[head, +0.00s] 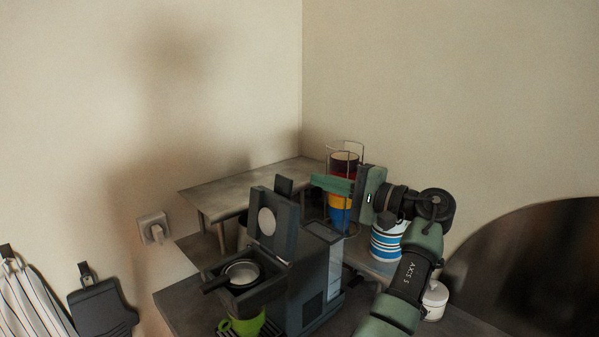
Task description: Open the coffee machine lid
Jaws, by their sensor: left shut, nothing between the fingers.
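The coffee machine (310,275) is a dark grey block on the counter, right of the picture's lower middle. Its lid (285,235) stands raised, with a pale round disc on its face, and the top below it is uncovered. A dark-handled round holder (241,271) sits in front of the lid. My left gripper (318,182) is shut and empty, its green fingers pointing left. In the picture it is above and right of the lid, with a gap between them. My right gripper is not in view.
A green mug (242,323) stands under the machine's front. A wire rack with stacked coloured cups (341,208) is behind my left gripper. A blue-striped container (387,241) and a white jar (435,300) stand at the right. A raised grey shelf (245,184) is behind.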

